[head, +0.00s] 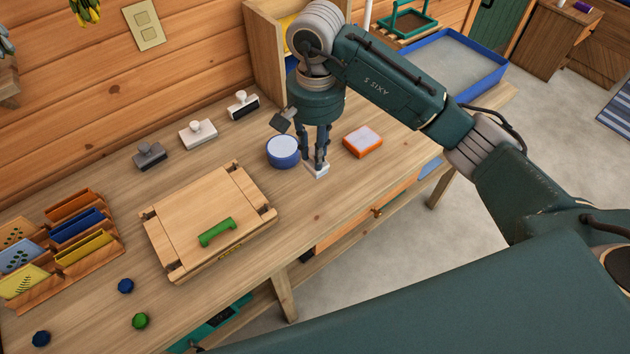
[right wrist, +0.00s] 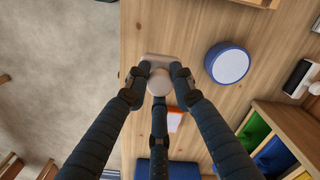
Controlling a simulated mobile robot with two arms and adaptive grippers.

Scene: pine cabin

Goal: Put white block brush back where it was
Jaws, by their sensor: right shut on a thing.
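My right gripper (head: 318,160) points straight down near the table's front edge, shut on a small white block brush (head: 318,173). In the right wrist view, the fingers of the right gripper (right wrist: 157,80) close around the brush's round knob, and its pale block (right wrist: 155,60) shows beyond them. It is at or just above the tabletop; I cannot tell if it touches. My left gripper is not in view.
A round blue pad (head: 283,152) is just left of the gripper, an orange-edged pad (head: 362,142) just right. A wooden press board (head: 185,225) with a green handle (head: 217,232) lies left. Card racks (head: 75,240) and several small knobs are further left. A wooden shelf (head: 265,50) stands behind.

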